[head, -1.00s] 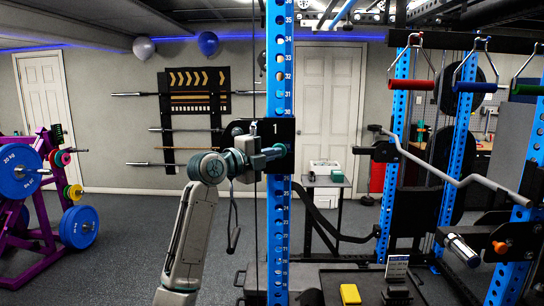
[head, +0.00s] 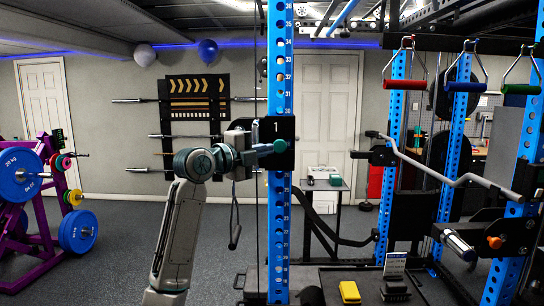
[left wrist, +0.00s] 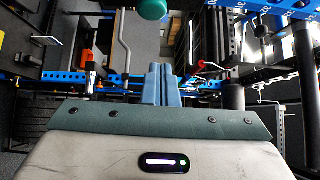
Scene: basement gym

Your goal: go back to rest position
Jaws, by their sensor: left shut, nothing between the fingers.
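My left arm rises from the bottom of the head view. Its gripper (head: 262,148) points right at the blue numbered upright (head: 280,215), level with a black plate marked 1 (head: 283,130). A round teal knob (head: 280,146) shows right at the fingertips; whether they touch cannot be told in this view. In the left wrist view the blue-grey fingers (left wrist: 160,84) are together and empty. The teal knob (left wrist: 152,8) is at the top edge there, apart from the fingers. My right gripper is not in view.
A purple rack with blue weight plates (head: 77,228) stands at the left. A cable machine with a bent silver bar (head: 430,172) and hanging handles fills the right. A yellow block (head: 349,292) lies on a dark bench at the bottom. Dark floor is clear at left centre.

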